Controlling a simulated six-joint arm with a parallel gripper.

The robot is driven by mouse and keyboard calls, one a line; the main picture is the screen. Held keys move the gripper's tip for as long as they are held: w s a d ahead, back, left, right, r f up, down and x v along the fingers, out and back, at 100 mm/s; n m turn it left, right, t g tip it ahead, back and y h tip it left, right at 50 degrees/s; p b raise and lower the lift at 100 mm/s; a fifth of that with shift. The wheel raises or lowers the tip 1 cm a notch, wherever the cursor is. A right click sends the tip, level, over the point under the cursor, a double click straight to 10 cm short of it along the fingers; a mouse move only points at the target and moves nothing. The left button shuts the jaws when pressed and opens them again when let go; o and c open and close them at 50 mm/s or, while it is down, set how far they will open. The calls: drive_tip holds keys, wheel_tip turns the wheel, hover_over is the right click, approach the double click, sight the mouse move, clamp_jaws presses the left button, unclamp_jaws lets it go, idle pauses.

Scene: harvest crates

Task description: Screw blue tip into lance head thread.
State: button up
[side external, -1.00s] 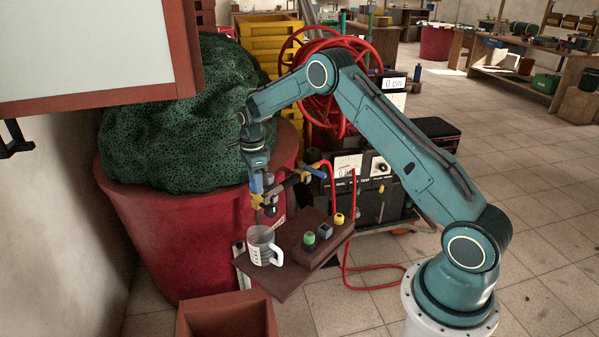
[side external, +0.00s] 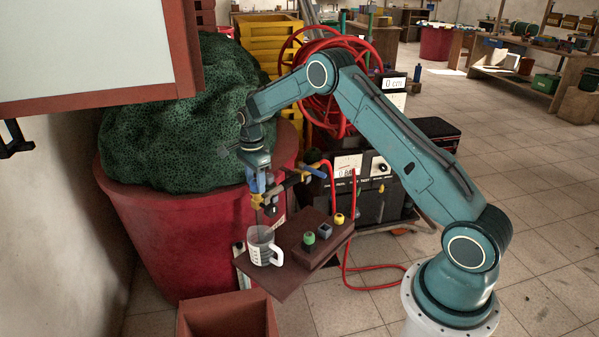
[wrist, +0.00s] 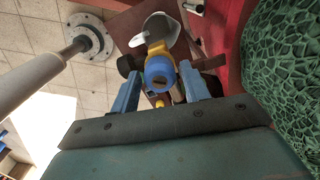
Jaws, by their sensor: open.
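The blue tip (wrist: 160,71) shows in the wrist view as a round blue piece with a dark slot. It sits at the end of the yellow lance head (wrist: 157,49), between my fingers. How deep it is in the thread cannot be seen. My gripper (wrist: 159,78) is open, one blue finger on each side of the tip, with a visible gap on the left. In the side external view my gripper (side external: 264,184) points down over the lance head (side external: 258,201), above the jug; the tip cannot be made out clearly there.
A clear measuring jug (side external: 263,246) stands on a brown board (side external: 284,284) below the lance head. To its right, a block holds green (side external: 309,238), grey (side external: 325,230) and yellow (side external: 339,219) tips. Red hoses (side external: 331,190) rise close by. A red tub (side external: 165,240) stands behind.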

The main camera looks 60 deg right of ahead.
drive_tip(key=shift+n, duration=0.4)
drive_tip(key=shift+n, duration=0.6)
drive_tip(key=shift+n, duration=0.3)
drive_tip(key=shift+n, duration=0.6)
drive_tip(key=c, duration=0.6)
drive_tip(key=shift+o, duration=0.2)
